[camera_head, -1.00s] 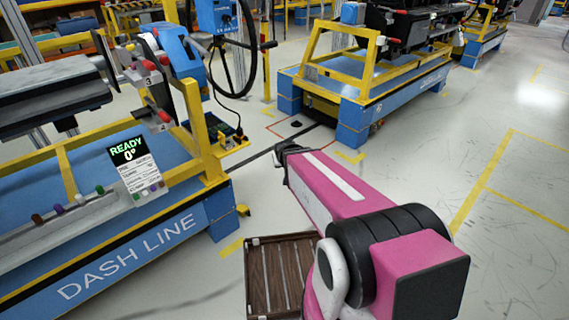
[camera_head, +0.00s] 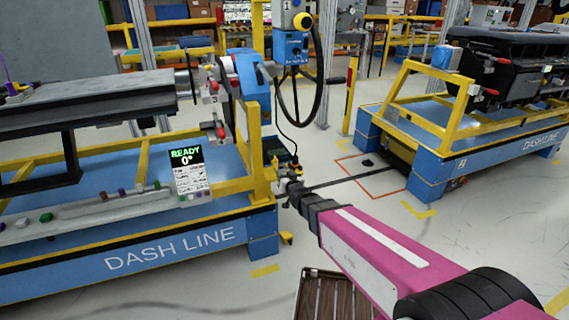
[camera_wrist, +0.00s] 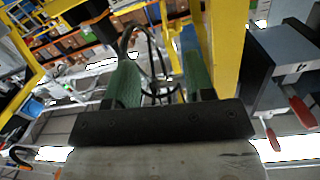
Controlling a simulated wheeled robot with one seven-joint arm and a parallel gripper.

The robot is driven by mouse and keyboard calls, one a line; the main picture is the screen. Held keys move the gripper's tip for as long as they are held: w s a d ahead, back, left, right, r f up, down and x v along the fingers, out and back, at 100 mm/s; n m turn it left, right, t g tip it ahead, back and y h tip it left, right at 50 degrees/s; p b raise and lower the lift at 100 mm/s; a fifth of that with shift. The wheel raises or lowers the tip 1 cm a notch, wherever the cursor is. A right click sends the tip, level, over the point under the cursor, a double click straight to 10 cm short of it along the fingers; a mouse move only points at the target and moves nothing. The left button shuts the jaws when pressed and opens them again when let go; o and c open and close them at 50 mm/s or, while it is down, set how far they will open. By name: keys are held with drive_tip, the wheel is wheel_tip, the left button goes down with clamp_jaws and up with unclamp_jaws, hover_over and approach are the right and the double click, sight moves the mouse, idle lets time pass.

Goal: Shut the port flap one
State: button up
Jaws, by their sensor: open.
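I cannot make out port flap one in either view. The dark dashboard module (camera_head: 95,103) is held above a blue cart (camera_head: 190,250) marked DASH LINE, at the left of the head view. My gripper (camera_head: 293,188) is at the far end of my pink arm, close to the cart's right end in the picture and apart from the dashboard. In the wrist view my gripper (camera_wrist: 162,85) shows two green finger pads spread apart with nothing between them.
A yellow post (camera_head: 258,150) and red-handled clamps (camera_head: 218,125) stand at the cart's right end. A screen (camera_head: 187,172) reads READY 0°. A second cart (camera_head: 450,140) is at right. A slatted wooden crate (camera_head: 335,295) lies below my arm. Floor at lower right is free.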

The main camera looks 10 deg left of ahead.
sight(275, 162)
drive_tip(key=shift+y, duration=0.5)
drive_tip(key=x, duration=0.7)
drive_tip(key=a+x, duration=0.1)
drive_tip(key=x, duration=0.3)
drive_tip(key=shift+s+r, duration=0.3)
drive_tip(key=shift+r, duration=0.1)
